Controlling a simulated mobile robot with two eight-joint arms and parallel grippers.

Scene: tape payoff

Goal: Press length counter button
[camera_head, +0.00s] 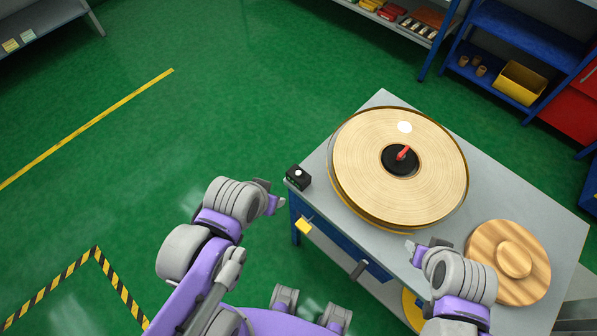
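The length counter (297,179) is a small black box with a round white button (298,173) on top. It sits at the left corner of the grey workbench (384,97). My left gripper (276,196) is just left of the counter in the picture, apart from it, over the bench's edge. Its fingers are too small to tell open from shut. My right gripper (411,250) is over the bench's front part, below the tape roll; its finger state is also unclear. Nothing visible is held in either gripper.
A large tape roll (360,150) with a red-handled black hub (399,159) fills the bench's middle. A round wooden piece (490,243) lies at its right. A yellow tag (303,226) hangs at the front. Shelves (510,32) stand behind; green floor is clear at left.

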